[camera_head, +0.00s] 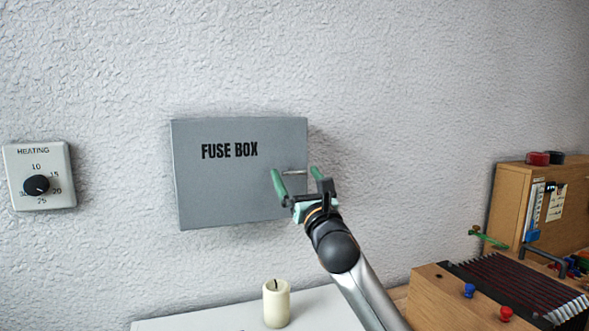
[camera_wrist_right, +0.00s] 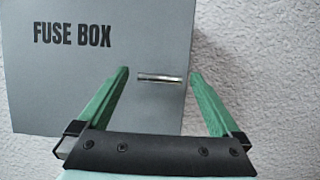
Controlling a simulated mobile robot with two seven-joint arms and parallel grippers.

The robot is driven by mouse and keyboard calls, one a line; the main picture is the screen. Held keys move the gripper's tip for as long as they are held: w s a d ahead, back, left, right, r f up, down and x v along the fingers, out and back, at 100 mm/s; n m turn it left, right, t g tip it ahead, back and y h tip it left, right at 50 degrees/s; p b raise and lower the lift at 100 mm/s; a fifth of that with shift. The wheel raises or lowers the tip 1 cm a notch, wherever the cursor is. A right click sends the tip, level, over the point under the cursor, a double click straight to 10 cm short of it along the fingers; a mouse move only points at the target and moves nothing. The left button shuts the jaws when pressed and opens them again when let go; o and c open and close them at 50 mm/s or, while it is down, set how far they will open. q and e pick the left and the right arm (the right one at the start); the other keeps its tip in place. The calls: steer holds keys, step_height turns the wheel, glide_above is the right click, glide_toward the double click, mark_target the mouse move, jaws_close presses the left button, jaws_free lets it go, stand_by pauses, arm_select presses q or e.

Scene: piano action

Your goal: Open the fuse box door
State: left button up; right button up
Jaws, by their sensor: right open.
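The grey fuse box (camera_head: 225,185) hangs on the wall in the middle of the head view, its door shut and marked "FUSE BOX". A small metal handle (camera_head: 294,172) lies horizontally near the right edge of the door. My right gripper (camera_head: 297,175) is open in front of the handle. In the right wrist view the handle (camera_wrist_right: 160,78) lies between the two green fingertips, with a gap on each side. Whether the fingers reach as deep as the handle is hard to tell. My left gripper is not in view.
A heating dial (camera_head: 40,176) is on the wall to the left. A candle (camera_head: 277,303) stands on a white surface (camera_head: 220,318) below the box. A wooden case (camera_head: 440,295) and a wooden cabinet (camera_head: 508,205) with small items are at the right. The wall around the box is clear.

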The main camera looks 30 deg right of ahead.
steer(key=shift+x, duration=1.1)
jaws_close()
